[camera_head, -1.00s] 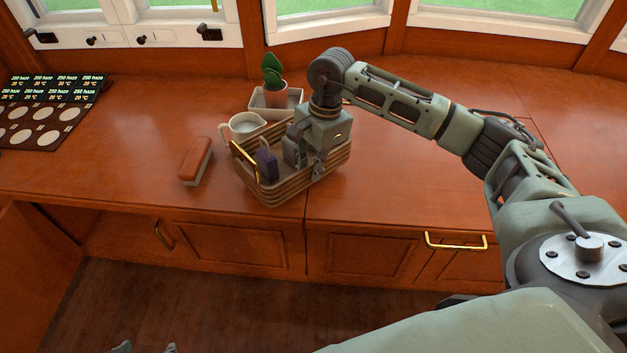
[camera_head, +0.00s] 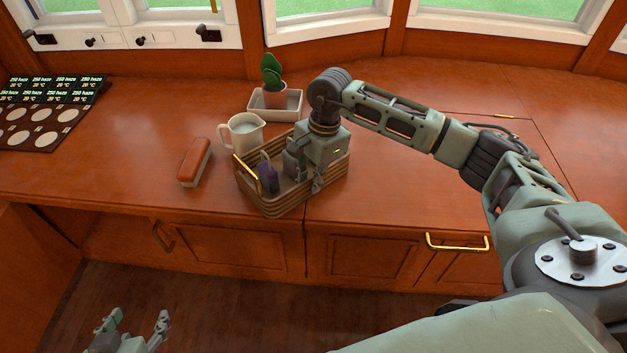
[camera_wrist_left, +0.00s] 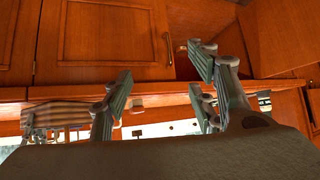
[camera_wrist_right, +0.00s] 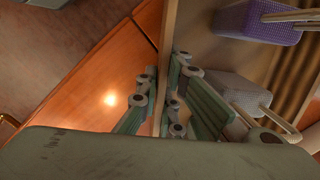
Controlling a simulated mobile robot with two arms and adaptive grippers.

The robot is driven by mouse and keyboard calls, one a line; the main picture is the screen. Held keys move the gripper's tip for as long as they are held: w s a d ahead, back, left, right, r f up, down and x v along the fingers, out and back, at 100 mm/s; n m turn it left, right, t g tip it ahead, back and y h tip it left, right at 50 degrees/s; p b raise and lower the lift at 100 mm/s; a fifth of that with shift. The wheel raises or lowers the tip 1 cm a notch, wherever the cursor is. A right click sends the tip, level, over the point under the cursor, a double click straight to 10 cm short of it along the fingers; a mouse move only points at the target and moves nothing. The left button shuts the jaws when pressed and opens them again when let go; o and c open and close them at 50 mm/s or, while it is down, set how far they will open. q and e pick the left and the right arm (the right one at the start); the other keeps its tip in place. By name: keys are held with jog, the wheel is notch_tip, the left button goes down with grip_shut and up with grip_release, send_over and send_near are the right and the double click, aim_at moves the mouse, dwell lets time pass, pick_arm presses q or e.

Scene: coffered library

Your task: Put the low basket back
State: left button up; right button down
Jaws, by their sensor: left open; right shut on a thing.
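The low basket (camera_head: 325,182) has slatted wooden sides and a brass handle (camera_head: 246,174) on its left end. It is at the counter's front edge; I cannot tell whether it touches the wood. My right gripper (camera_head: 303,180) is shut on the basket's wall, and the right wrist view shows this wall (camera_wrist_right: 168,45) between the fingers. My left gripper (camera_head: 137,320) is open and empty, low in front of the cabinets.
A cream pitcher (camera_head: 245,132) stands just behind the basket, and a brush with a red-brown top (camera_head: 194,162) lies to its left. The counter's right side is clear. A cabinet door (camera_head: 35,265) stands open at left.

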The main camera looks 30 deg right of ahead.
jog(key=c, duration=1.9)
grip_release()
